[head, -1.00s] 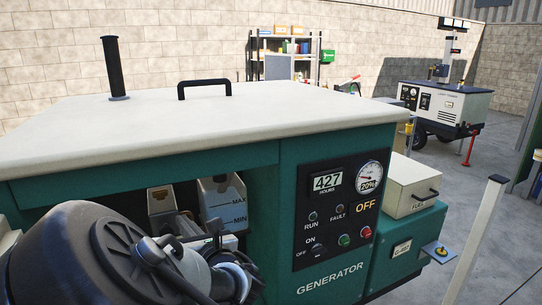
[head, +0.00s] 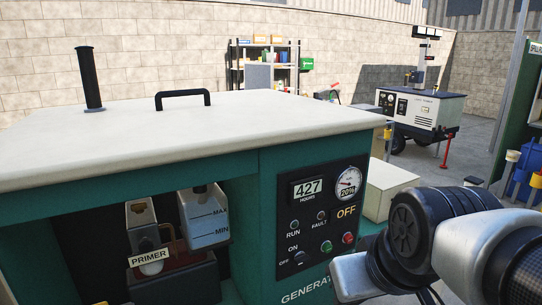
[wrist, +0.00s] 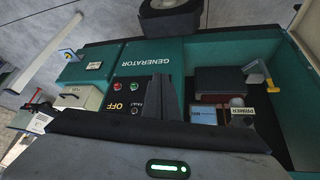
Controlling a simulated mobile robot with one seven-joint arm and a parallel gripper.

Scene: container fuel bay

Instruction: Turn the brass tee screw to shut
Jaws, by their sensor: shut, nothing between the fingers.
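I cannot pick out the brass tee screw for certain. A small bracket (wrist: 70,53) with a small yellowish piece on it sticks out beside the generator's side box in the wrist view; it is too small to tell its form. A yellow handle (wrist: 258,70) shows at the other end of the generator. My gripper's dark fingers (wrist: 165,100) are shut and empty, in front of the generator's front face, and overlap the panel edge in the picture. The fingers do not show in the head view, where my arm fills the lower right.
The green generator has a pale top (head: 150,135) and a control panel (head: 325,220) reading OFF. An open bay holds the primer (head: 148,256) and a MAX/MIN tank (head: 205,215). A cream fuel box (wrist: 80,97) and a white post (wrist: 40,50) stand beside it.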

